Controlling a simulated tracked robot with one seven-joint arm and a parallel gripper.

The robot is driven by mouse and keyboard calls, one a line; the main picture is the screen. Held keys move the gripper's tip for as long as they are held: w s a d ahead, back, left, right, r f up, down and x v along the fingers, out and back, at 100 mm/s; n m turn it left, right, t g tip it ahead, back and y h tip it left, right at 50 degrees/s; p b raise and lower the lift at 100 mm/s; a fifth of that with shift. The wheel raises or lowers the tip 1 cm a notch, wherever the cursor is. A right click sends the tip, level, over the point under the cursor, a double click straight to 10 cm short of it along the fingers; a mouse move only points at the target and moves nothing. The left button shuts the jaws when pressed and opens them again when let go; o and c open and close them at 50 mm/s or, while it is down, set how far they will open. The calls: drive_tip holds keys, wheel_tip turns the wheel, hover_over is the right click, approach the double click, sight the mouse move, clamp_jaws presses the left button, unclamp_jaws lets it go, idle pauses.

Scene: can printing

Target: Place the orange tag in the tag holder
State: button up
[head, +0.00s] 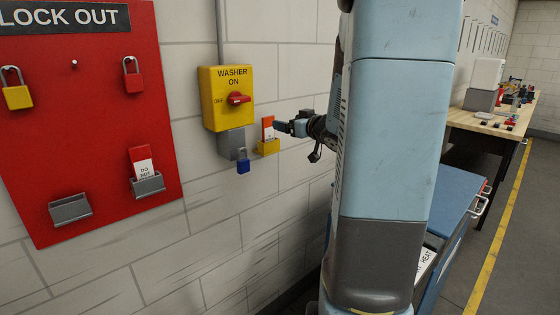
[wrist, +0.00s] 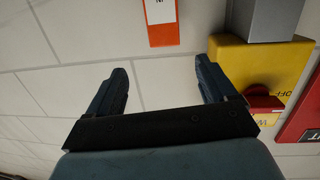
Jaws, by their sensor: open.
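The orange tag (head: 268,124), orange at the top and white below, stands upright on the wall with its lower end in the yellow tag holder (head: 268,147). Its orange end also shows at the top edge of the wrist view (wrist: 162,36), upside down; the holder is out of that frame. My gripper (head: 279,126) is just right of the tag in the head view. In the wrist view my gripper (wrist: 162,66) has its two fingers spread with nothing between them, and the tag lies beyond the fingertips, apart from them.
The yellow washer switch box (head: 226,98) with its red knob is left of the tag, close to one finger in the wrist view. A blue padlock (head: 243,162) hangs below it. A red lockout board (head: 95,190) is farther left. A blue cabinet (head: 455,195) stands at right.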

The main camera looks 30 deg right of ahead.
drive_tip(key=s+a+m+g+h, duration=0.1)
drive_tip(key=s+a+g, duration=0.4)
drive_tip(key=s+a, duration=0.5)
drive_tip(key=s+a+f+m+g+h, duration=0.1)
drive_tip(key=s+a+g, duration=0.5)
drive_tip(key=s, duration=1.3)
drive_tip(key=a, duration=0.4)
drive_tip(key=shift+a+f, duration=0.2)
drive_tip(key=shift+a, duration=0.1)
drive_tip(key=shift+c, duration=0.4)
